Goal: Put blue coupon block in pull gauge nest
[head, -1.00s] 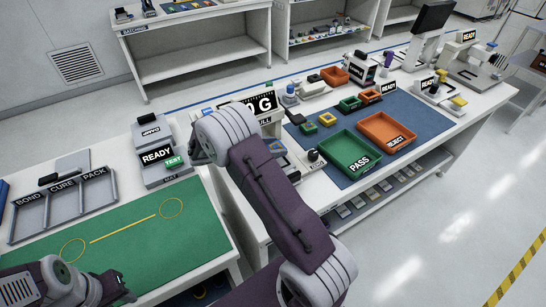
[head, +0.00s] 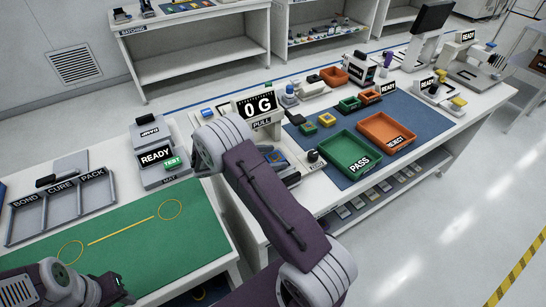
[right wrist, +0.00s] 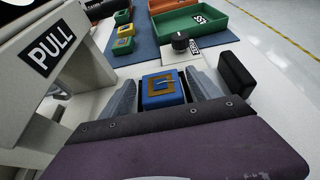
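The blue coupon block (right wrist: 162,92), with a gold square outline on top, lies between the two fingers of my right gripper (right wrist: 160,82) in the right wrist view. Narrow gaps show on both sides of it, so the gripper looks open around it. The block sits at the foot of the pull gauge (right wrist: 52,48), on its base; the nest itself is hidden beneath and around the block.
A black knob (right wrist: 180,41) stands just beyond the block. The green PASS tray (head: 352,154) and orange REJECT tray (head: 386,133) lie on the blue mat. Green and yellow blocks (head: 326,120) sit near the gauge. The green mat (head: 150,240) is mostly clear.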

